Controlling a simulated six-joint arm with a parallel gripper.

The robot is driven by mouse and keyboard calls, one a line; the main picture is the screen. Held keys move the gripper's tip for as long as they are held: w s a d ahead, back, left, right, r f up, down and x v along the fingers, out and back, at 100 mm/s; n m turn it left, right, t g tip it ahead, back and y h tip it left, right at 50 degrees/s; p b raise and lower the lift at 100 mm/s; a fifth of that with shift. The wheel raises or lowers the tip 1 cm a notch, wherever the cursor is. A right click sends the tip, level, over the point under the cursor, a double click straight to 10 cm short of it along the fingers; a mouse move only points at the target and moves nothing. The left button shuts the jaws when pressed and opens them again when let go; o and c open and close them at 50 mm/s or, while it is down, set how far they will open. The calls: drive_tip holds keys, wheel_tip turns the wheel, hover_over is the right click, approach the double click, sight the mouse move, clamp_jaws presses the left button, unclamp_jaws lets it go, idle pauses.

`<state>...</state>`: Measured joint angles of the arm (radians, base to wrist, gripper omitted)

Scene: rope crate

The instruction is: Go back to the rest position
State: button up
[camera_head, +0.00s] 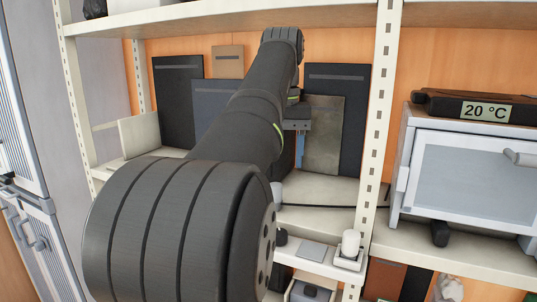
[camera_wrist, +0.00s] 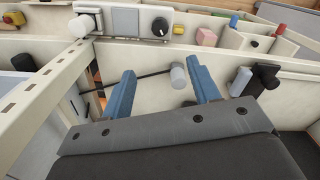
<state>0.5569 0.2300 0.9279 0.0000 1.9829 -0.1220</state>
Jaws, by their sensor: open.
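My gripper (camera_wrist: 160,67) shows in the wrist view with two blue fingers spread apart and nothing held between them. In the head view my dark arm reaches up and away over the shelf unit, and one blue finger (camera_head: 299,150) shows beneath the wrist; the other is hidden. A black cord (camera_wrist: 132,78) crosses beyond the fingers in the wrist view, with a light grey cylinder (camera_wrist: 178,76) at its end. In the head view the cord (camera_head: 325,206) lies along the middle shelf, partly hidden by my arm. I cannot tell how close the fingers are to it.
Dark panels (camera_head: 178,95) lean against the back. A perforated white post (camera_head: 377,110) stands right of my arm. A grey box (camera_head: 470,170) with a 20 °C display (camera_head: 486,110) sits farther right. The upper shelf (camera_head: 200,14) runs overhead. A white knob (camera_head: 350,243) stands on a lower ledge.

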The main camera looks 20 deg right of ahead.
wheel_tip(320, 180, down, 18)
drive_tip(key=shift+r, duration=0.25)
idle(0.6)
drive_tip(key=shift+r, duration=0.15)
drive_tip(key=shift+f, duration=0.35)
drive_tip(key=shift+r+m, duration=0.2)
drive_tip(key=shift+m, duration=0.3)
drive_tip(key=m, duration=0.4)
drive_tip(key=shift+m, duration=0.3)
drive_tip(key=m, duration=0.6)
drive_tip(key=shift+m, duration=0.3)
idle(1.2)
drive_tip(key=shift+r, duration=0.1)
idle(0.4)
